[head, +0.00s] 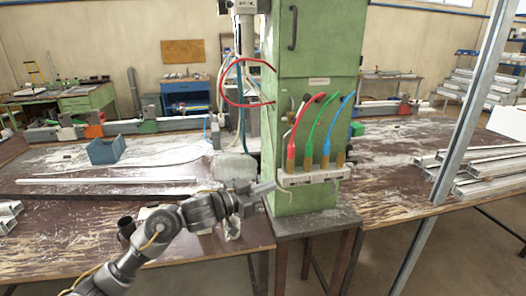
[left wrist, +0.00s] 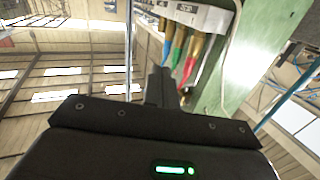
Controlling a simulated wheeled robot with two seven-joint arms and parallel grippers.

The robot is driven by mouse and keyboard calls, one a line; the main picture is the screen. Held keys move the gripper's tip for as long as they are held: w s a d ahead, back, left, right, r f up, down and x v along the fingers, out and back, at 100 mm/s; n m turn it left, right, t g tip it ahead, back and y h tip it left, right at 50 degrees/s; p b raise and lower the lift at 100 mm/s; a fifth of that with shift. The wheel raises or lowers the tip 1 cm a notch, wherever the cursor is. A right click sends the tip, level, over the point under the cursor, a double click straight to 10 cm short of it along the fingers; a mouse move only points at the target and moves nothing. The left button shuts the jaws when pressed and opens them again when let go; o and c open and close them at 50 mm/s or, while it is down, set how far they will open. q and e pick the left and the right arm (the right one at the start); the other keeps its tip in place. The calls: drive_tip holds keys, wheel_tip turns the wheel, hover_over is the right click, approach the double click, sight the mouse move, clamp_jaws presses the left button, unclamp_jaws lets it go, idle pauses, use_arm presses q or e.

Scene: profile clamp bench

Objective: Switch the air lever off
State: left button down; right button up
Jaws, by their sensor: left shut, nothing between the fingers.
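The green cabinet (head: 300,120) carries a white manifold block (head: 318,176) with brass fittings and red, green and blue hoses. In the left wrist view, the shut fingers (left wrist: 165,88) point towards the manifold (left wrist: 205,14), fittings and hoses at the top. My right gripper is not in view.
A metal upright (head: 468,115) and stacked profiles (head: 485,165) stand at the right. A red hose loop (head: 224,88) hangs at the cabinet's left.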

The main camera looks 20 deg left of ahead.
use_arm(q)
drive_tip(key=s+f+n+y, duration=0.35)
drive_tip(key=s+f, duration=0.25)
drive_tip(key=f, duration=0.6)
drive_tip(key=s+a+f+n+g+y, duration=0.1)
drive_tip(key=s+a+f+g+y, duration=0.15)
drive_tip(key=s+f, duration=0.6)
drive_tip(key=s+a+f+n+g+y, duration=0.15)
drive_tip(key=s+f+g, duration=0.25)
drive_tip(key=s+f, duration=0.45)
drive_tip(key=s+a+f+g+y, duration=0.1)
drive_tip(key=s+f+g+y, duration=0.2)
drive_tip(key=s+f, duration=0.5)
drive_tip(key=s+f+g, duration=0.1)
drive_tip(key=s+f, duration=0.4)
drive_tip(key=f, duration=0.6)
drive_tip(key=s+f+g, duration=0.2)
drive_tip(key=s+f, duration=0.3)
drive_tip(key=f, duration=0.7)
drive_tip(key=s+a+f, duration=0.3)
drive_tip(key=s+f, duration=1)
drive_tip(key=s, duration=0.2)
drive_tip(key=shift+g, duration=0.35)
